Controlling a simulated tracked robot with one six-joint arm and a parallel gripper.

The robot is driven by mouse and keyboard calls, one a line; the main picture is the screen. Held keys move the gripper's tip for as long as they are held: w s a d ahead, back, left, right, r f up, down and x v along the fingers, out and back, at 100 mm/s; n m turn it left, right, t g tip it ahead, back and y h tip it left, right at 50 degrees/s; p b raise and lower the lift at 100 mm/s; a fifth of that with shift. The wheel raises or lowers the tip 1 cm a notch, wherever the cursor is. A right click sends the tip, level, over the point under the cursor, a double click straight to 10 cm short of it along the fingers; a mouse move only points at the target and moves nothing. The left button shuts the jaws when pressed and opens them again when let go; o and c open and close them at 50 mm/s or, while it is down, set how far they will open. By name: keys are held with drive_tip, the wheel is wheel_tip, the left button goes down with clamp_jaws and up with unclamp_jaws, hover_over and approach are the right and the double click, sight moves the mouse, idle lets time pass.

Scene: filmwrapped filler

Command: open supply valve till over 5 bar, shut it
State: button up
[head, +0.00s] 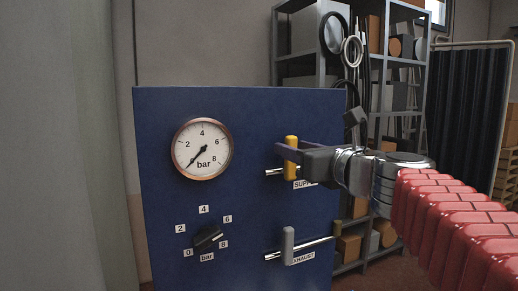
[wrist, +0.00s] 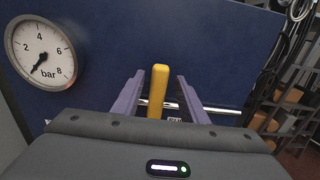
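The yellow supply valve handle (head: 291,144) stands upright, across its horizontal pipe, on the blue panel (head: 255,110). The label below it is partly covered. My gripper (head: 284,149) is at the handle, with its purple fingers around it. In the wrist view, the yellow handle (wrist: 158,92) stands between the two open fingers (wrist: 156,84), with a gap on each side. The round gauge (head: 202,149) has its needle at the low left, about 0 bar. It also shows in the wrist view (wrist: 40,48).
Below, the grey exhaust valve handle (head: 288,245) stands upright across its pipe. A black knob (head: 208,238) with number labels sits at the panel's lower left. A shelf rack (head: 372,60) with boxes and hoses stands behind at right, beside a dark curtain (head: 470,95).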

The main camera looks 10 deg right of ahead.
drive_tip(key=shift+c, duration=0.4)
clamp_jaws()
idle(0.4)
